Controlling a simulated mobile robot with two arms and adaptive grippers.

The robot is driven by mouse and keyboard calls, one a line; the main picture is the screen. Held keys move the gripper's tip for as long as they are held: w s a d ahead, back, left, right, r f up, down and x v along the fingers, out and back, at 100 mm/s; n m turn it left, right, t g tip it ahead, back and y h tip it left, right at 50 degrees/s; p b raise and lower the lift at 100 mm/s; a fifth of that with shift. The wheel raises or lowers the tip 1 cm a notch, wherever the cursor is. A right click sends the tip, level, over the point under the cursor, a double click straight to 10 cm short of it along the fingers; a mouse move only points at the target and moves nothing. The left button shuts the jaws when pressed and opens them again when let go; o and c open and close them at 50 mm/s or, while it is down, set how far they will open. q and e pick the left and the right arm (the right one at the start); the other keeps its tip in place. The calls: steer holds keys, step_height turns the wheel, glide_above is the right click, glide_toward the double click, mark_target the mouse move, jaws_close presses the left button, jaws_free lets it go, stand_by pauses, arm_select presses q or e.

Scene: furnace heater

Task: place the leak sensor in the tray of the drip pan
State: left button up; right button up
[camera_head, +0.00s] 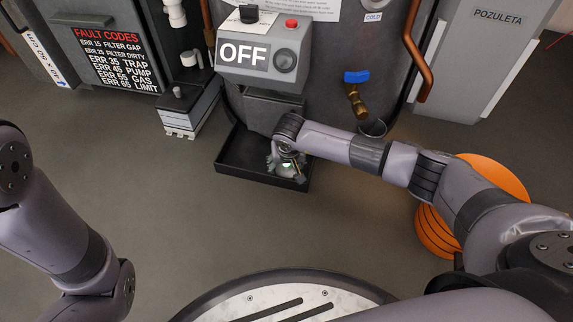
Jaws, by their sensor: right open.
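The black drip pan (235,160) lies on the floor in front of the grey tank, below the OFF control box. My right gripper (286,168) is over the right part of the pan, pointing down, with its jaws open. A small pale thing with a green light, which looks like the leak sensor (287,166), is at the fingertips inside the pan's outline. The gripper partly hides it, and I cannot tell whether it touches the tray floor. My left arm comes in at the left edge; its gripper is out of the picture.
The grey tank (335,70) stands behind the pan with the OFF control box (262,55) on its front. A blue-handled brass valve (356,90) is to the right. An orange round object (435,228) stands on the floor beside my right arm.

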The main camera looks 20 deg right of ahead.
steer(key=p+v, duration=0.9)
steer(key=v, duration=0.3)
steer(key=shift+p, duration=0.35)
steer(key=shift+a+r, duration=0.1)
steer(key=shift+a, duration=0.05)
